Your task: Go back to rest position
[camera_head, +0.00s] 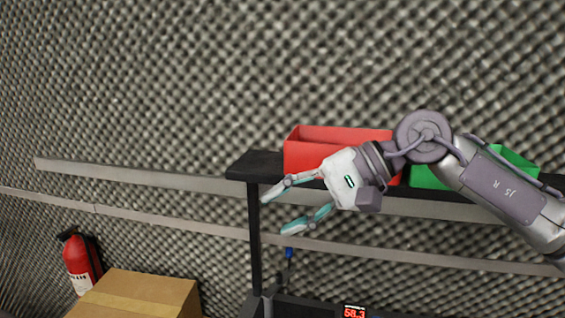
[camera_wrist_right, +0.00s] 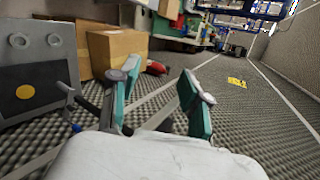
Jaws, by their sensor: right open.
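My right gripper (camera_head: 272,213) is in the head view, reaching in from the right with its two fingers apart and pointing left. It is empty. It hangs in front of the dark shelf, left of and below the red bin. In the right wrist view my right gripper (camera_wrist_right: 158,98) shows both fingers spread with nothing between them. My left gripper is in neither view.
A red bin (camera_head: 300,156) and a green bin (camera_head: 428,177) stand on a dark shelf (camera_head: 254,165), partly hidden by my right arm. A cardboard box (camera_head: 140,293) and a fire extinguisher (camera_head: 79,262) are at lower left. Foam wall fills the background.

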